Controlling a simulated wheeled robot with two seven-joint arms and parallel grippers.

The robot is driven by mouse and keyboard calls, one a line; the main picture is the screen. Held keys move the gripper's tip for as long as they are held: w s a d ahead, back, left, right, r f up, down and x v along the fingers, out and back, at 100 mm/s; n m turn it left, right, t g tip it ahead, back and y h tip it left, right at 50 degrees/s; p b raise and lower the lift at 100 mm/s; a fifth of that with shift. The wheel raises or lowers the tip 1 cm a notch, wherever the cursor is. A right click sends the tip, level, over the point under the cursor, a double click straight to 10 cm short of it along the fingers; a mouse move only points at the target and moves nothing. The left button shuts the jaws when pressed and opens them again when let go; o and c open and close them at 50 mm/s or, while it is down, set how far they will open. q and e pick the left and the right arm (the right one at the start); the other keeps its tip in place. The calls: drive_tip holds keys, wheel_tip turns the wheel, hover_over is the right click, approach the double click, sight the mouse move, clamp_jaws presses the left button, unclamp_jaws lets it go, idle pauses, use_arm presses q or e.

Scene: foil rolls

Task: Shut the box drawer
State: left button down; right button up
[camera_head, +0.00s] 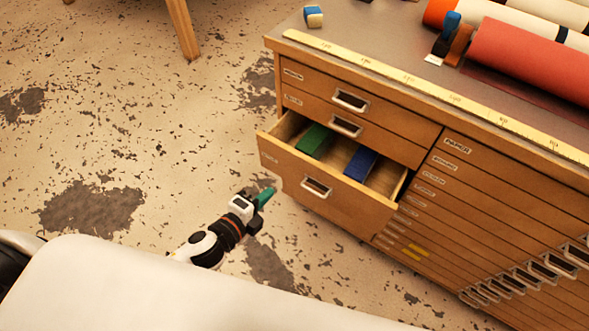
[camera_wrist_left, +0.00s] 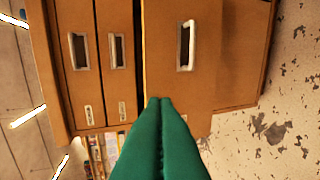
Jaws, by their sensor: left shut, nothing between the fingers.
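The box drawer (camera_head: 330,192) stands pulled out of the left side of a wooden cabinet (camera_head: 490,160) in the head view. A green box (camera_head: 313,140) and a blue box (camera_head: 361,163) lie inside it. Its front has a metal-framed handle (camera_head: 317,187), which also shows in the left wrist view (camera_wrist_left: 186,45). My left gripper (camera_head: 267,195) has green fingers and is shut and empty. It is to the left of the drawer front, near its lower left part. In the left wrist view the fingertips (camera_wrist_left: 160,101) point toward the drawer front; contact cannot be told. My right gripper is not in view.
Two shut drawers sit above the open one, and many shallow drawers fill the right side. A yellow ruler (camera_head: 435,92), rolls (camera_head: 530,62) and a small blue-and-white block (camera_head: 313,16) lie on top. Worn floor (camera_head: 130,130) is clear at left; a wooden leg (camera_head: 183,28) stands behind.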

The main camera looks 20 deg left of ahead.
sight(300, 161)
use_arm(q)
drive_tip(key=x, duration=0.8)
drive_tip(key=r+x, duration=0.1)
drive_tip(key=x, duration=0.3)
drive_tip(key=shift+w, duration=0.4)
drive_tip(key=shift+d, duration=0.1)
drive_tip(key=w+d, duration=0.1)
drive_tip(key=w, duration=0.3)
drive_tip(key=w+d+b, duration=0.1)
drive_tip(key=w, duration=0.3)
drive_tip(key=w+d, duration=0.2)
drive_tip(key=w, duration=0.2)
drive_tip(key=shift+f, duration=0.1)
drive_tip(key=shift+w+b, duration=0.3)
drive_tip(key=shift+w, duration=0.05)
drive_tip(key=shift+r, duration=0.35)
drive_tip(key=shift+r, duration=0.1)
